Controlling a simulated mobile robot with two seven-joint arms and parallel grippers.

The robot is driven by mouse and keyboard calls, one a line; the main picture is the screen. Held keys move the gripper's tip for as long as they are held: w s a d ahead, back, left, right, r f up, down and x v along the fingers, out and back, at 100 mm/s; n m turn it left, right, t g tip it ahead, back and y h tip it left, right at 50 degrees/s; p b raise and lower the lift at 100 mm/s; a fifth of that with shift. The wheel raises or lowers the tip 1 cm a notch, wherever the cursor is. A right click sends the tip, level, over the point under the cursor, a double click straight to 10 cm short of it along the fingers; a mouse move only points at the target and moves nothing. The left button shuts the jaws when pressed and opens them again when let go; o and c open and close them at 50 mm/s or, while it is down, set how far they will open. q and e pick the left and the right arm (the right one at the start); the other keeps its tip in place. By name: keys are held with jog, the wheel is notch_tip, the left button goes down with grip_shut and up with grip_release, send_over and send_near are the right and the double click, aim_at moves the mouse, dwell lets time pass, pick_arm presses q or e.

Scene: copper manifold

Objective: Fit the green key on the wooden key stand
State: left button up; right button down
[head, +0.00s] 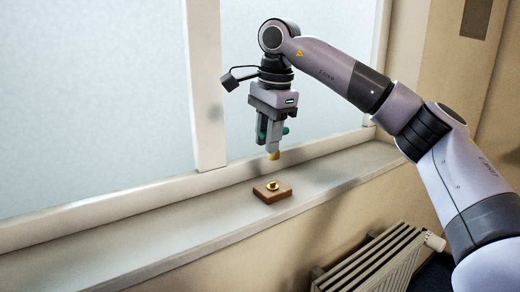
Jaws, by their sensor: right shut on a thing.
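The wooden key stand (283,196) is a small brown block on the window sill, with a round brass fitting (272,185) on top. My right gripper (272,146) points down above it and is shut on the green key (262,130). Green parts of the key show on both sides of the fingers, which hide its middle. A yellowish end sticks out below the fingers, a little above the brass fitting and apart from it. My left gripper is not in view.
The grey window sill (150,241) is clear on both sides of the stand. The frosted window and its pale upright frame (205,90) stand close behind. A radiator (372,262) is below the sill at the lower right.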

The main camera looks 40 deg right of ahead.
jog(key=shift+w+d+r, duration=0.1)
jog(key=shift+w+r, duration=0.05)
jog(key=shift+w, duration=0.15)
jog(key=shift+s+f, duration=0.1)
jog(key=shift+f, duration=0.9)
jog(key=shift+f+b, duration=0.4)
jog(key=shift+f, duration=1.05)
jog(key=shift+f+p, duration=0.2)
jog(key=shift+p, duration=0.1)
jog(key=shift+f+b, duration=0.65)
jog(key=shift+f, duration=0.3)
jog(key=c, duration=0.8)
grip_release()
jog(key=shift+r, duration=0.15)
